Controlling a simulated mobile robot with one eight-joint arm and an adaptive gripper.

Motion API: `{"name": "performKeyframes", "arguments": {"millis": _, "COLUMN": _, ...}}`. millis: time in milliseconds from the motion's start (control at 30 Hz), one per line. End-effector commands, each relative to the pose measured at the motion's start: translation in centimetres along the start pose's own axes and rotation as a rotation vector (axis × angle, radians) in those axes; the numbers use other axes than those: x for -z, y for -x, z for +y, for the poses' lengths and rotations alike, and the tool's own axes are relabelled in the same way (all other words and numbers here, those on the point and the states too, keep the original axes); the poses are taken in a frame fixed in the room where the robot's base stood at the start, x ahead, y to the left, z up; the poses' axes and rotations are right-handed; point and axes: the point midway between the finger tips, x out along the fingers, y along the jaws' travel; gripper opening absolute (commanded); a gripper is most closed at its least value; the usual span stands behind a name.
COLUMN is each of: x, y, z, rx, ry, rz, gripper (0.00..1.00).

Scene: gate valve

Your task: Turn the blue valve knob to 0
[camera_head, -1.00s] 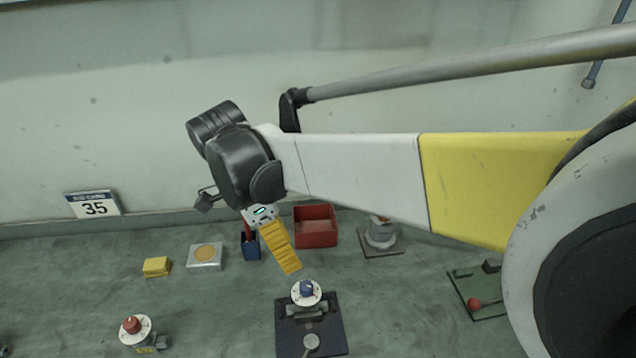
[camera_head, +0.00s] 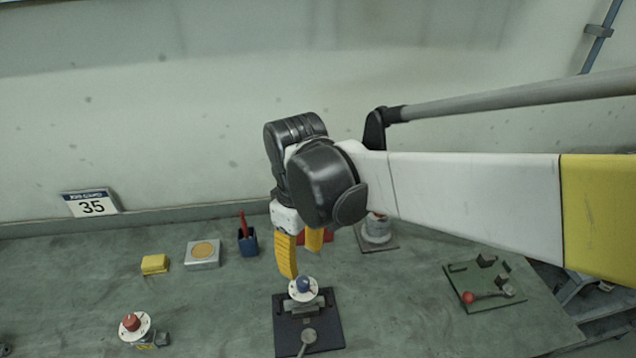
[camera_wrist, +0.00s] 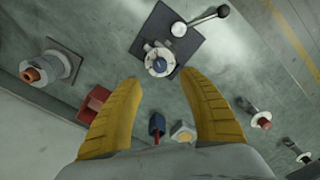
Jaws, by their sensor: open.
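The blue valve knob (camera_head: 303,284) sits on a white round dial on a dark base plate (camera_head: 330,333) at the lower middle of the head view. In the wrist view the blue knob (camera_wrist: 159,66) shows at the upper middle, with its white dial around it. A lever with a round knob (camera_wrist: 178,29) is on the same plate. My gripper (camera_head: 303,264) has yellow fingers and points down, just above and behind the knob. In the wrist view my gripper (camera_wrist: 158,82) is open, its fingers spread on either side below the knob, apart from it. The dial's numbers are too small to read.
A red knob valve (camera_head: 132,324) stands at lower left. A green plate with a red-knobbed lever (camera_head: 468,297) is at right. A red bin (camera_wrist: 95,103) is partly hidden.

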Motion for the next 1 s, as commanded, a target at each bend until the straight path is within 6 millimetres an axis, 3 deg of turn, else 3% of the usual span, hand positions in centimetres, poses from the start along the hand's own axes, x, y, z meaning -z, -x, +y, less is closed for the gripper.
{"name": "performKeyframes", "arguments": {"millis": 200, "x": 0.0, "y": -4.9, "z": 0.0, "rx": 0.000, "ry": -0.001, "rz": -0.001, "gripper": 0.48}}
{"name": "performKeyframes", "arguments": {"millis": 400, "x": 0.0, "y": -7.9, "z": 0.0, "rx": 0.000, "ry": -0.002, "rz": -0.001, "gripper": 0.48}}
{"name": "performKeyframes", "arguments": {"millis": 833, "x": 0.0, "y": -9.0, "z": 0.0, "rx": 0.000, "ry": -0.003, "rz": -0.001, "gripper": 0.48}}
{"name": "performKeyframes", "arguments": {"millis": 867, "x": 0.0, "y": -9.0, "z": 0.0, "rx": 0.000, "ry": -0.003, "rz": -0.001, "gripper": 0.43}}
{"name": "performKeyframes", "arguments": {"millis": 1000, "x": 0.0, "y": -9.0, "z": 0.0, "rx": 0.000, "ry": -0.003, "rz": -0.001, "gripper": 0.01}}
